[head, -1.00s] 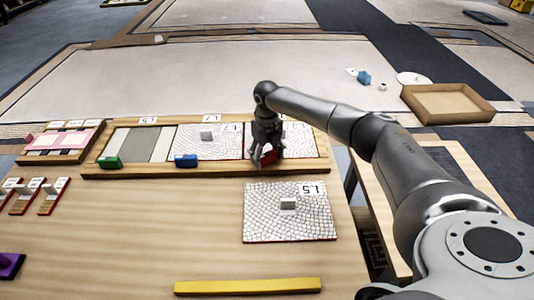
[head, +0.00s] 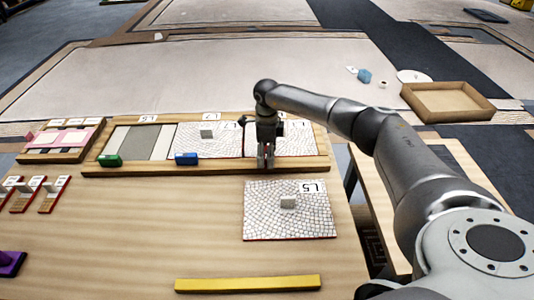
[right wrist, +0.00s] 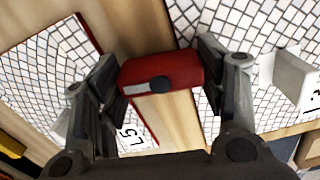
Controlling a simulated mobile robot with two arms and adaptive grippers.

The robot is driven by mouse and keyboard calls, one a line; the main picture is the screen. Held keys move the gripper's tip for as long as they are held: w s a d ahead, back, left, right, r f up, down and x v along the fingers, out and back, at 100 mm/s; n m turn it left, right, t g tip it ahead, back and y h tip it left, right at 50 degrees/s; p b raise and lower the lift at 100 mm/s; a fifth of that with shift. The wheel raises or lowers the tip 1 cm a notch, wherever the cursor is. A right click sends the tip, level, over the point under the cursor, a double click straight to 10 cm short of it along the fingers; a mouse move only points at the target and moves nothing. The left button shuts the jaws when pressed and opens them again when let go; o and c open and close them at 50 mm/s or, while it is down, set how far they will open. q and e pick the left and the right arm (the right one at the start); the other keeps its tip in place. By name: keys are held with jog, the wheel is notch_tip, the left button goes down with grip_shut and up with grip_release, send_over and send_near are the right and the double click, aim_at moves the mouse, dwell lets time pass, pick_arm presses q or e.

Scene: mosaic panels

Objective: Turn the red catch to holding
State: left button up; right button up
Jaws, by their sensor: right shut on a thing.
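The red catch (right wrist: 160,72) is between the fingers of my right gripper (right wrist: 162,80) in the right wrist view. The gripper is shut on it. The catch lies crosswise over the wooden front rail (right wrist: 150,25), its far end reaching toward the mosaic panel. In the head view my right gripper (head: 265,160) points down at the front rail of the wooden frame (head: 220,169), below the right-hand mosaic panel (head: 297,143), and hides the catch. A blue catch (head: 186,159) and a green catch (head: 110,160) lie on the same rail. My left gripper is not in view.
A loose mosaic panel marked L5 (head: 262,215) lies just in front of the frame. A yellow bar (head: 248,284) is at the table's front. The table between is clear.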

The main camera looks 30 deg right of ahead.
jog(key=shift+n, duration=0.7)
jog(key=shift+r, duration=0.1)
jog(key=o, duration=1)
notch_tip(320, 180, up, 12)
jog(key=shift+f, duration=0.1)
dwell(0.4)
